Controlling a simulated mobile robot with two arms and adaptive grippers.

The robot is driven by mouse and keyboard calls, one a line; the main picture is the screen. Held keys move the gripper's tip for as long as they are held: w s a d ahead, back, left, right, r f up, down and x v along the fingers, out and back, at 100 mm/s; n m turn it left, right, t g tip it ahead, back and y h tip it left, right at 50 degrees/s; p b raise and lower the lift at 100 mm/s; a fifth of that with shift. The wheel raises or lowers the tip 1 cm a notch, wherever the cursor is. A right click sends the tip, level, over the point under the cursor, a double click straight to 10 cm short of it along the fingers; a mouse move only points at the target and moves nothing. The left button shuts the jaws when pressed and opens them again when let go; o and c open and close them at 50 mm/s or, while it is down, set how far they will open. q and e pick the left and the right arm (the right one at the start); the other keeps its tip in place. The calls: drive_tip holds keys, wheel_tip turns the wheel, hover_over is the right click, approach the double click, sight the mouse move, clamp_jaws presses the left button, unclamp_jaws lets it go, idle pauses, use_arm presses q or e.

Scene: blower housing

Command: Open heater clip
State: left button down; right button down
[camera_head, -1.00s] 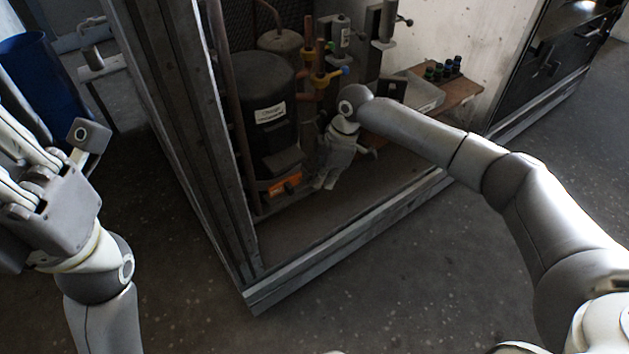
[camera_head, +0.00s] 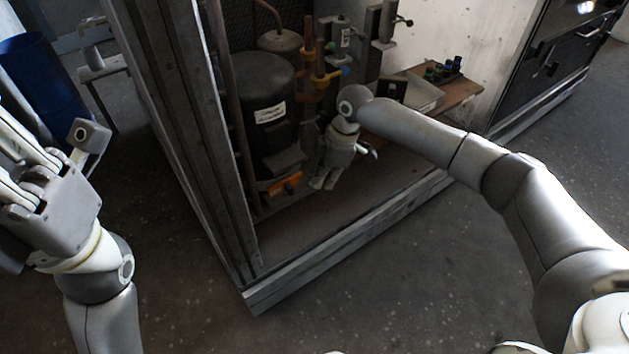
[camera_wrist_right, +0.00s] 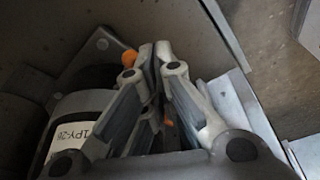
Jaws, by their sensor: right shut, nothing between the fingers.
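An orange part (camera_head: 285,186), which may be the heater clip, sits at the foot of the black compressor (camera_head: 262,95) inside the metal housing. My right gripper (camera_head: 322,184) points down just to the right of it, apart from it in the head view. In the right wrist view its fingers (camera_wrist_right: 154,50) are together with nothing between them. Orange bits (camera_wrist_right: 128,57) show beside and behind the fingers; the fingers hide part of them. My left gripper (camera_head: 22,150) is at the left edge, outside the housing, its fingertips not clearly seen.
The housing's corner post (camera_head: 190,130) stands left of the compressor, and its bottom rail (camera_head: 350,240) runs along the front. Copper pipes (camera_head: 309,75) with valves rise behind my right gripper. The housing floor in front is clear. A blue bin (camera_head: 40,85) stands far left.

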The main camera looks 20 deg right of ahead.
drive_tip(key=shift+f, duration=0.15)
drive_tip(key=shift+f, duration=1.55)
drive_tip(key=shift+w, duration=0.15)
